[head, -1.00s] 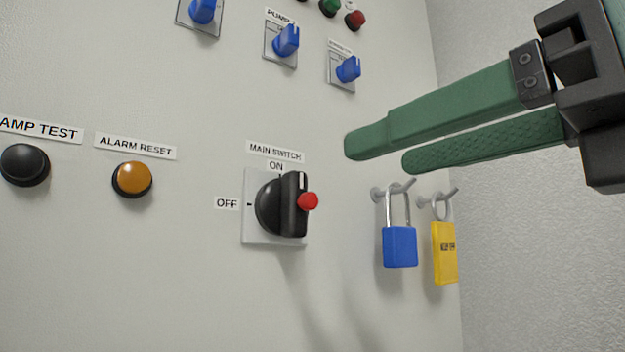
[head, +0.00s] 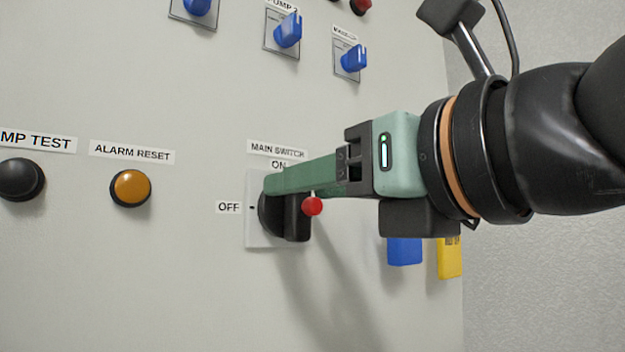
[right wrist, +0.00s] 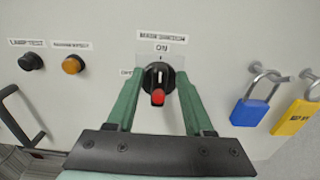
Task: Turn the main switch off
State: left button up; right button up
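The main switch (head: 297,222) is a black rotary knob with a red pin (head: 312,206) on a pale plate. The right wrist view shows its handle (right wrist: 158,78) upright, in line with the ON label (right wrist: 161,48). The OFF label (head: 228,207) is left of the plate. My right gripper (head: 272,183) is at the switch, its green fingers hiding the knob's upper part in the head view. In the right wrist view the fingers (right wrist: 160,73) are spread, one on each side of the knob, with small gaps showing. My left gripper is not in view.
A blue padlock (right wrist: 250,108) and a yellow padlock (right wrist: 298,115) hang right of the switch, partly hidden by my arm in the head view. The orange alarm reset button (head: 131,187) and black lamp test button (head: 20,179) are left. Blue selector knobs (head: 288,31) are above.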

grip_shut()
dwell(0.6)
jog(key=n+b, duration=0.1)
jog(key=n, duration=0.1)
jog(key=shift+s+a+f+n+b, duration=0.15)
jog(key=shift+a+n+b, duration=0.05)
jog(key=shift+n+b, duration=0.2)
jog(key=n, duration=0.3)
jog(key=n+b, duration=0.1)
jog(key=n, duration=0.2)
jog(key=a+n+b, duration=0.1)
jog(key=n, duration=0.2)
jog(key=shift+s+f, duration=0.3)
jog(key=shift+s, duration=0.05)
jog(key=n, duration=0.6)
jog(key=shift+s+f, duration=0.1)
jog(key=shift+f, duration=0.3)
